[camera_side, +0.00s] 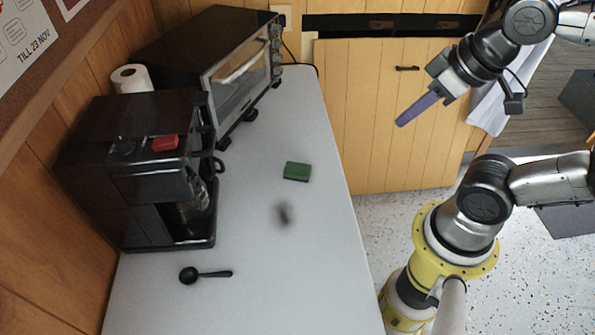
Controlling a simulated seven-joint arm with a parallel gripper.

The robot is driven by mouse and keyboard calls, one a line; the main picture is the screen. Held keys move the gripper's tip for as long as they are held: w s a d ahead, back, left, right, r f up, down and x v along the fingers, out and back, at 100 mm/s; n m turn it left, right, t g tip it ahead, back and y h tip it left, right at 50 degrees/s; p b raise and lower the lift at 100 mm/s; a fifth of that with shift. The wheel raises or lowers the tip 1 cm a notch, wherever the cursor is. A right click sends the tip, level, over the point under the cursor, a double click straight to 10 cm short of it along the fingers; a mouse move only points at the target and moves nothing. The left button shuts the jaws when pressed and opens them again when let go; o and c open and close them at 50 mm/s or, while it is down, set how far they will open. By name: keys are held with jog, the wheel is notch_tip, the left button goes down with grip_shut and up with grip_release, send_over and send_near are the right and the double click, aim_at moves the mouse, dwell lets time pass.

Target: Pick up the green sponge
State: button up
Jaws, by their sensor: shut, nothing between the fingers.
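The green sponge (297,171) is a small dark green block. It lies flat on the light grey counter (290,275), near its right edge. My gripper (403,120) is at the upper right, raised in front of the wooden cabinet. Its purple-grey fingers point down and to the left, and they are shut with nothing between them. The gripper is apart from the sponge, to its right in the picture. Nothing hides the sponge.
A black coffee machine (105,165) with a red item (165,143) on top stands at the left. A black toaster oven (185,50) and a white paper roll (131,79) are behind it. A black scoop (205,274) lies in front.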

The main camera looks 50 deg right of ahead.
jog(key=o, duration=1.6)
jog(key=shift+c, duration=0.2)
